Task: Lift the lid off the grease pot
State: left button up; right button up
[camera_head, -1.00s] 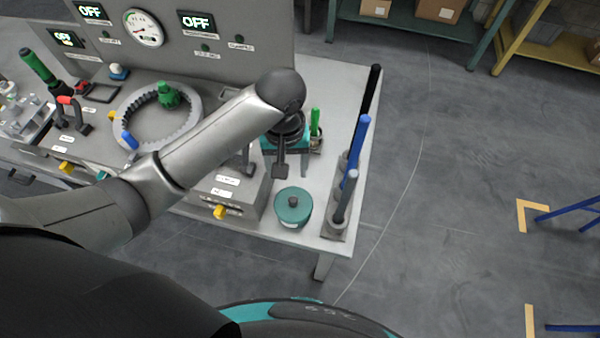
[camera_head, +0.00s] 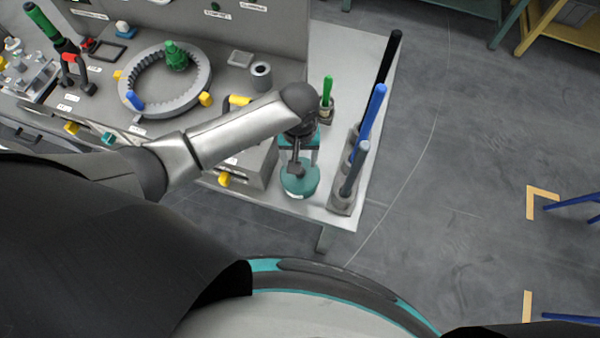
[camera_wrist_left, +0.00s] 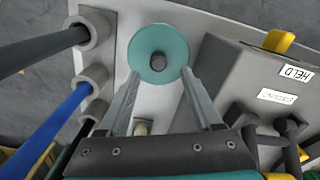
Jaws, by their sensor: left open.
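My left gripper (camera_head: 297,168) is above the pot and covers part of the lid in the head view. In the left wrist view my left gripper (camera_wrist_left: 160,78) is open and empty, its fingertips either side of the near part of the lid. I cannot tell the height gap. My right gripper is out of view.
Holders with black, blue and grey upright rods (camera_head: 357,160) stand close right of the pot. A grey box (camera_head: 256,165) with a yellow knob stands close left. A green-handled tool (camera_head: 327,92) stands behind. Floor lies beyond the bench's front edge.

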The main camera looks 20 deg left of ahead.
aim_at(309, 178)
pick_arm(q)
notch_tip(309, 178, down, 4)
jog(key=shift+s+d+r+b, duration=0.1)
jog(key=shift+s+r+b, duration=0.1)
jog(key=shift+b, duration=0.1)
grip_shut()
dwell(0.3)
